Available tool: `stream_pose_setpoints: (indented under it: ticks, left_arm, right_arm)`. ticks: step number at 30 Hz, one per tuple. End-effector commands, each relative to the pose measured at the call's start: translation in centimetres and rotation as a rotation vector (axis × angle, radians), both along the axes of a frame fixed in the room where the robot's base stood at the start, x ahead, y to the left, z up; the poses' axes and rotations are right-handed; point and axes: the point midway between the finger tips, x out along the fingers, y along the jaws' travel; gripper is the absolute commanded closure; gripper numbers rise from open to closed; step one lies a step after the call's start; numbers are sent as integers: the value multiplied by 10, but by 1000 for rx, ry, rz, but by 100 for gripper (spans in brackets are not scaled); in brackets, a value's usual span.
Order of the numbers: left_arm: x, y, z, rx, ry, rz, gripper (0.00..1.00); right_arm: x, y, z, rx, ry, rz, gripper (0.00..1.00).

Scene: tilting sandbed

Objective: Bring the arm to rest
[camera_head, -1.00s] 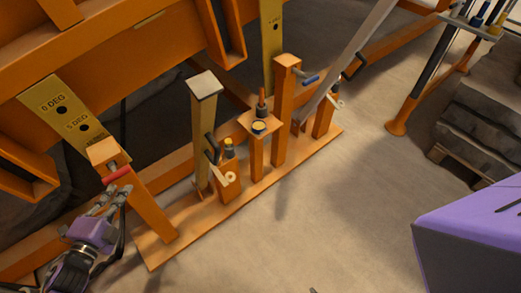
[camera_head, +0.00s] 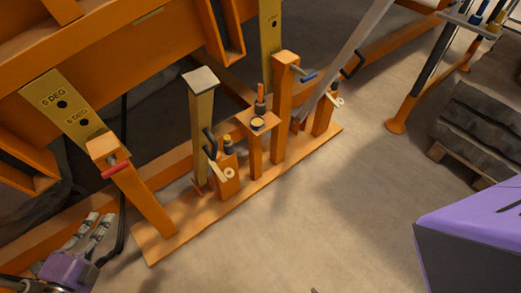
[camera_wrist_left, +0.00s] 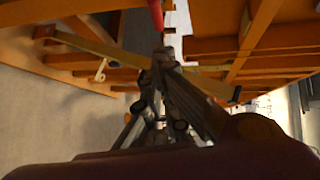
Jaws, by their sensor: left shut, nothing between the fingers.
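My left gripper (camera_head: 97,219) is at the lower left edge of the head view, below and apart from the red-handled pin (camera_head: 116,169). Its fingers are shut and hold nothing. In the left wrist view the gripper (camera_wrist_left: 160,60) fills the middle, with the red handle (camera_wrist_left: 157,14) beyond its tips at the top; contact cannot be told there. The pin sits at the top of an orange post (camera_head: 143,200), beside the yellow degree plate (camera_head: 62,104). My right gripper is out of view.
An orange base plate (camera_head: 213,217) carries several posts, including a yellow post (camera_head: 201,125) and one with a blue-handled pin (camera_head: 308,77). The orange tilting frame (camera_head: 130,60) stands behind. A pallet of dark slabs (camera_head: 483,125) is at right. The floor in front (camera_head: 310,230) is clear.

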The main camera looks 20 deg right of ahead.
Motion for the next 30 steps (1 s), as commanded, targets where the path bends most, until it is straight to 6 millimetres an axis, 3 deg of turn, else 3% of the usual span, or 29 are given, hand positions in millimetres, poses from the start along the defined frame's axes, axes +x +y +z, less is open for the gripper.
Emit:
stream_pose_setpoints:
  ticks: [8,11,15,17,20,24,30]
  left_arm:
    - [0,0,0,-1,0,0,100]
    - [1,2,-2,-17,18,12,100]
    - [7,12,-11,-126,128,121,100]
    - [-3,13,-23,-230,220,211,100]
    - [-42,11,-47,-429,397,387,100]
    - [-111,0,-73,-672,609,611,100]
    - [-226,-36,-82,-1007,855,922,100]
  right_arm:
    - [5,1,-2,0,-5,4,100]
    - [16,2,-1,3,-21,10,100]
    - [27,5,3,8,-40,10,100]
    - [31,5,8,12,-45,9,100]
    - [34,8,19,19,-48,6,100]
    - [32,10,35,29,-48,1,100]
    - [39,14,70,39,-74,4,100]
